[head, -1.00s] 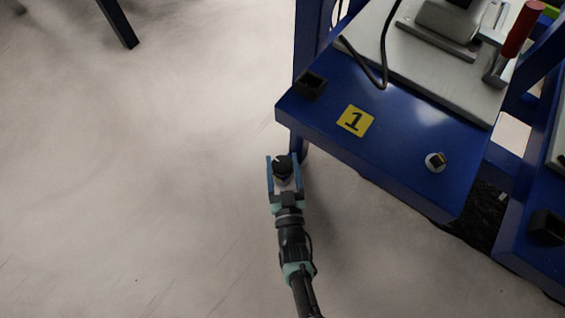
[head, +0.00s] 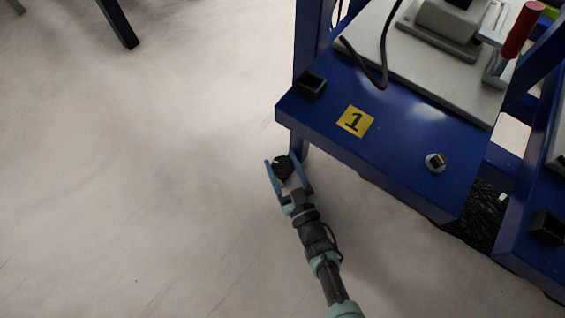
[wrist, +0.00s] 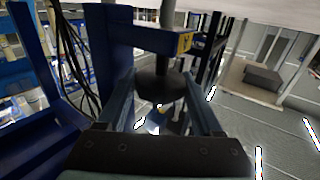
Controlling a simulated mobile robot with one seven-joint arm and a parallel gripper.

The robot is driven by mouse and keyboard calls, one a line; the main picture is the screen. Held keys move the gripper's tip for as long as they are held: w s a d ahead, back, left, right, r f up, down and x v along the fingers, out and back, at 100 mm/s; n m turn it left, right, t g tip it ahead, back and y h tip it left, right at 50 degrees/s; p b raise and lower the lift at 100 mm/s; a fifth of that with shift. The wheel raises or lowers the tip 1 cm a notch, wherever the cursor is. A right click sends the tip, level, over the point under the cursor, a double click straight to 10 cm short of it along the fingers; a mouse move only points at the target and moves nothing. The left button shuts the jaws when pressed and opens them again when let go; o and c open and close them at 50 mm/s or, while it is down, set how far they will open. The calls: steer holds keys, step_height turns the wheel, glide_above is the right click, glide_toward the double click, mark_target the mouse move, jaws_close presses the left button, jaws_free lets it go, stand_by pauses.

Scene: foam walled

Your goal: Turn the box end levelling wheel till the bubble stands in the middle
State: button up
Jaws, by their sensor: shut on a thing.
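The dark levelling wheel (head: 284,169) sits under the near left corner of the blue table, close to its leg. It also shows in the wrist view (wrist: 158,88) on a stem below the blue frame. My gripper (head: 280,160) is shut on the wheel, one blue finger on each side. A small round level (head: 436,162) with a yellow vial is set in the table top at the near right. The bubble is too small to make out.
A dark cable hangs over the plate.

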steer(key=shift+s+a+f+n+g+y, duration=0.1)
steer(key=shift+f+n+g+y, duration=0.1)
steer(key=shift+n+g+y, duration=0.5)
steer(key=shift+s+f+n+g+y, duration=0.1)
steer(key=shift+f+n+g+y, duration=0.1)
steer(key=shift+n+y, duration=0.5)
steer(key=shift+y, duration=0.4)
steer(key=shift+r+g+y, duration=0.15)
steer(key=shift+g+y, duration=0.15)
steer(key=shift+g, duration=0.1)
steer(key=shift+w+r, duration=0.1)
steer(key=o, duration=1.1)
steer(key=shift+r, duration=0.1)
steer(key=shift+w, duration=0.1)
